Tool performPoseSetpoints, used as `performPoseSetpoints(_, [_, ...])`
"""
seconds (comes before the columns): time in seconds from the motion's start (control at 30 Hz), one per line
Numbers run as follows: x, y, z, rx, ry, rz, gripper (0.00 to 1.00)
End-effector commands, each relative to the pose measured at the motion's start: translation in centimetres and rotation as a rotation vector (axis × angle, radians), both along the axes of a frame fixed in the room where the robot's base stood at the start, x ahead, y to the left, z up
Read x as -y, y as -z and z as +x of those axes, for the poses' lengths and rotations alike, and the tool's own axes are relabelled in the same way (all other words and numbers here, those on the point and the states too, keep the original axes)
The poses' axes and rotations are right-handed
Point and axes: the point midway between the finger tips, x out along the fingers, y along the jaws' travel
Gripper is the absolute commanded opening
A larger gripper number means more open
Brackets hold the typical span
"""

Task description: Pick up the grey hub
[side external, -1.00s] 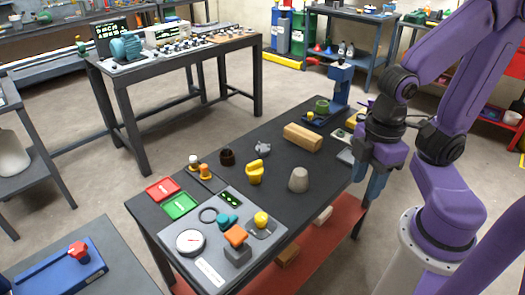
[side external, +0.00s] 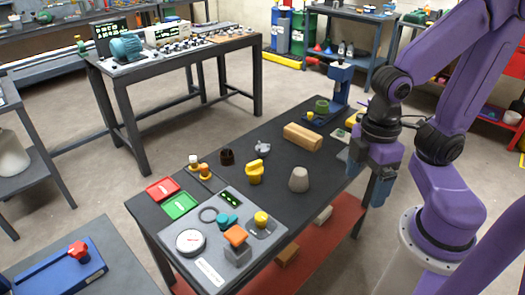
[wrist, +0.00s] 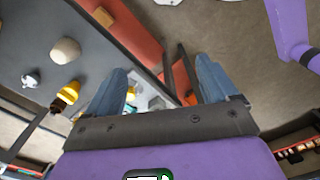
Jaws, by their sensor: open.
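A small light-grey pronged piece (side external: 263,148), which looks like the grey hub, sits on the black bench top (side external: 225,188) behind a yellow part. It also shows in the wrist view (wrist: 31,79) at the left. A taller grey-beige tapered block (side external: 299,179) stands to its right, also in the wrist view (wrist: 65,50). My gripper (side external: 369,182) is open and empty by the bench's right edge, well to the right of the grey piece. In the wrist view its two blue fingers (wrist: 162,72) are spread with nothing between them.
The yellow part (side external: 255,173) and a dark brown cup (side external: 227,156) stand close to the grey piece. A wooden block (side external: 303,137) lies behind. Red (side external: 163,188) and green (side external: 181,205) trays and a grey panel (side external: 207,264) fill the front. A blue press (side external: 340,88) stands at the far end.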

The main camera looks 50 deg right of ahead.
Motion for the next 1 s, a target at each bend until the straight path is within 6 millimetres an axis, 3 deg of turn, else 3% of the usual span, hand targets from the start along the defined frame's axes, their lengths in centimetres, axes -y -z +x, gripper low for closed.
performPoseSetpoints(0.57, [-2.6, 3.0, 3.8, -0.501, 0.725, -0.012, 0.87])
performPoseSetpoints(1.0, [-5.6, 4.3, 10.5, -0.878, 1.322, 0.162, 0.87])
